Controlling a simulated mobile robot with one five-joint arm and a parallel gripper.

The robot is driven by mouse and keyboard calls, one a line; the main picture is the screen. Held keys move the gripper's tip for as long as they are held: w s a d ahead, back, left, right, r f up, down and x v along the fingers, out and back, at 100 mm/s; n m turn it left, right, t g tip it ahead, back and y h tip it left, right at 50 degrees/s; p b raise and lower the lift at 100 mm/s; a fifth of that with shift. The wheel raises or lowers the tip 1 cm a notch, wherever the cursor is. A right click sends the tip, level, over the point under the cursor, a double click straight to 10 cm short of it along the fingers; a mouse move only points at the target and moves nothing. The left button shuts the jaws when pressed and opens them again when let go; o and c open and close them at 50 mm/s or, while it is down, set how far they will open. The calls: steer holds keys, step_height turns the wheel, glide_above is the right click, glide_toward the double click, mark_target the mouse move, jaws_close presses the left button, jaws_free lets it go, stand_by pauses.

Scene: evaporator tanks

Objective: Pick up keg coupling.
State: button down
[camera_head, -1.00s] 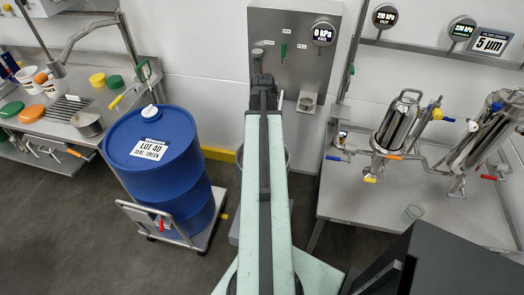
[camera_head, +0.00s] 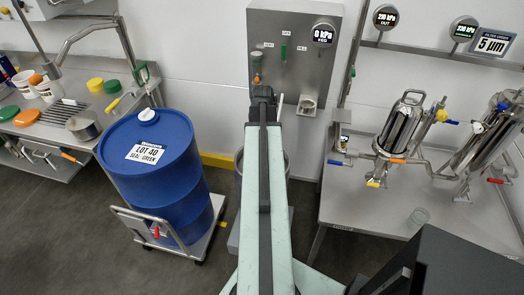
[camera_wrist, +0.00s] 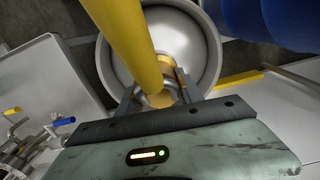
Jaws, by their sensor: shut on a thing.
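In the wrist view, my gripper (camera_wrist: 158,98) is shut on a brass-yellow fitting, which appears to be the keg coupling (camera_wrist: 160,99). A thick yellow hose or tube (camera_wrist: 126,35) runs from the top of the picture down to it. The round steel keg-like vessel (camera_wrist: 204,60) lies behind the jaws; whether the coupling touches it I cannot tell. In the head view, my arm hides the coupling and the fingertips. Part of the steel vessel (camera_head: 239,163) shows beside my arm.
A steel panel (camera_head: 300,70) with a "0 kPa" gauge (camera_head: 323,33) stands behind my arm. A blue drum (camera_head: 150,170) on a cart stands left. A bench with steel filter housings (camera_head: 402,125) is right. A side bench (camera_head: 60,125) holds lids and tubs.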

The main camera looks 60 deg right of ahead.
steer(key=shift+r, duration=0.15)
step_height(320, 180, up, 10)
steer(key=p, duration=1)
steer(key=n, duration=0.3)
steer(key=n, duration=0.4)
